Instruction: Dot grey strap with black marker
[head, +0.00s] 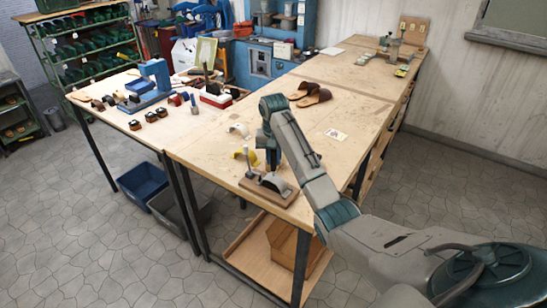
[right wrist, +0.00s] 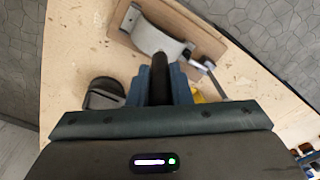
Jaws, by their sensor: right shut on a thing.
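A grey strap (head: 276,182) lies curved over a wooden fixture board (head: 254,186) with a small upright clamp at the front corner of the near table. It also shows in the right wrist view (right wrist: 152,38). My right gripper (head: 273,160) points down over the board. In the right wrist view, the gripper (right wrist: 160,82) is shut on a black marker (right wrist: 159,70). The marker's far end meets the strap's edge in that picture; I cannot tell if it touches. No dot is clear on the strap. My left gripper is not in view.
A yellow strap (head: 245,156) and a pale strap (head: 239,130) lie behind the board. Brown sandals (head: 314,97) and a small card (head: 336,134) lie farther back. A blue press (head: 152,80) and several small items crowd the left table. The near table's middle is mostly clear.

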